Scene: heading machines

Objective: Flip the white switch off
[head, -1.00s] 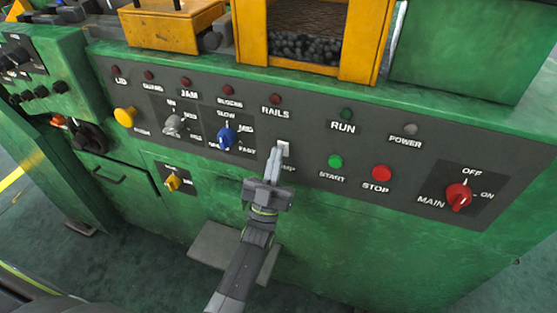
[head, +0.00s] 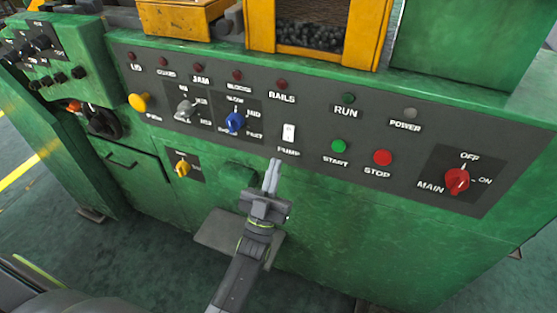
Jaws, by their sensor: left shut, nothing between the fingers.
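The white switch (head: 289,132) is a small upright rocker on the dark grey control panel (head: 320,128), just above the label PUMP. It is in full view, but it is too small for me to tell its position for sure. My left gripper (head: 273,163) is shut and empty. Its fingertips are below and slightly left of the switch, apart from it, in front of the panel's lower edge. My right gripper is not in view.
A blue knob (head: 235,122) and a grey knob (head: 185,110) are left of the switch. A green START button (head: 338,146), a red STOP button (head: 383,158) and a red MAIN knob (head: 457,181) are to its right. A yellow knob (head: 183,168) sits lower left.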

